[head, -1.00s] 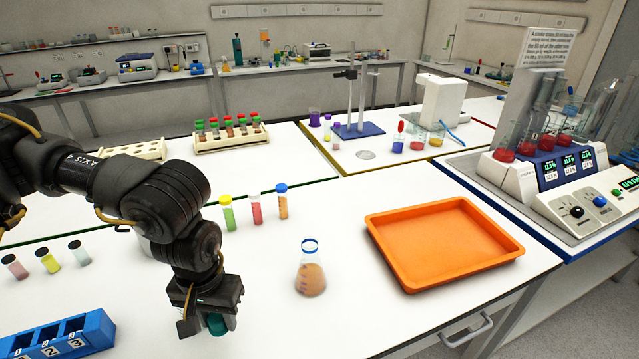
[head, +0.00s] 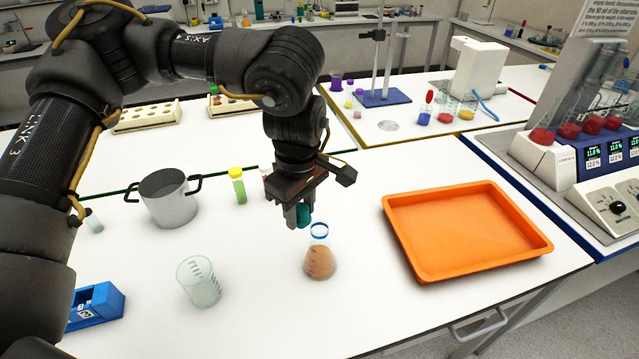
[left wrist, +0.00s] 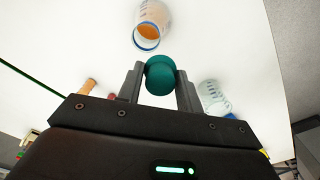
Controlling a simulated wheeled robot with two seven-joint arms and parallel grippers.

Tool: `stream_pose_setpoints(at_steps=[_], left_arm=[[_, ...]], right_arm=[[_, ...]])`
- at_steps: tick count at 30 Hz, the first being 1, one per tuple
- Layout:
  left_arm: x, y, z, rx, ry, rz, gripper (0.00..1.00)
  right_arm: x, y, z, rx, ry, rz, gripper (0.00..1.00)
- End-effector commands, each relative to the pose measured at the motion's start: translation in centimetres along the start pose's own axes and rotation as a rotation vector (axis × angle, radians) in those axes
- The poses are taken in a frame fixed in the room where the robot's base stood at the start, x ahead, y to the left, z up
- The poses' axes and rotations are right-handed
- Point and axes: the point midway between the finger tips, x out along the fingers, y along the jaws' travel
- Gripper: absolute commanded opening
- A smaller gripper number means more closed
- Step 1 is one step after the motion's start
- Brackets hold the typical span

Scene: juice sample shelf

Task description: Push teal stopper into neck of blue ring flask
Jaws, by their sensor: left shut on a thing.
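The blue ring flask (head: 320,258) stands upright on the white bench, with orange-brown liquid inside and a blue ring around its open neck. It also shows at the top of the left wrist view (left wrist: 152,24). My left gripper (head: 298,216) is shut on the teal stopper (head: 305,213), holding it above the bench, just left of and slightly above the flask's neck in the head view. In the left wrist view the stopper (left wrist: 160,76) sits between the two fingers, and the neck shows just beyond it. The stopper appears apart from the neck. My right gripper is not in view.
An orange tray (head: 462,270) lies right of the flask. A clear beaker (head: 198,281) and a metal pot (head: 168,203) stand to the left. A yellow-capped vial (head: 238,185) stands behind, near the arm. A blue rack (head: 98,305) is at lower left. Bench in front of the flask is clear.

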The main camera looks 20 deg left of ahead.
Motion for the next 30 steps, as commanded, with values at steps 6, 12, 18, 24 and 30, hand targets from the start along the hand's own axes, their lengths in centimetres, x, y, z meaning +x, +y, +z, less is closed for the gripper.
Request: stream_pose_setpoints(at_steps=[6, 12, 18, 24, 30], left_arm=[[-3.5, 2.2, 1.7, -0.374, -0.014, -0.006, 0.14], [-4.5, 2.7, 2.4, -0.509, -0.021, -0.013, 0.14], [-4.4, 2.7, 2.4, -0.517, -0.021, -0.013, 0.14], [-3.7, 2.7, 2.4, -0.515, -0.02, -0.013, 0.14], [-2.5, 2.7, 2.4, -0.514, -0.021, -0.013, 0.14]], right_arm=[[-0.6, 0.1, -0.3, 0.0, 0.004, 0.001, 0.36], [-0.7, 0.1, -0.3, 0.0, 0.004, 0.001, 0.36], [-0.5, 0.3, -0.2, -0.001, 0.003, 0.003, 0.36], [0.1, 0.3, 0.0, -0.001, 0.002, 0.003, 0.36], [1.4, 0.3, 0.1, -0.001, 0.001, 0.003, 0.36]])
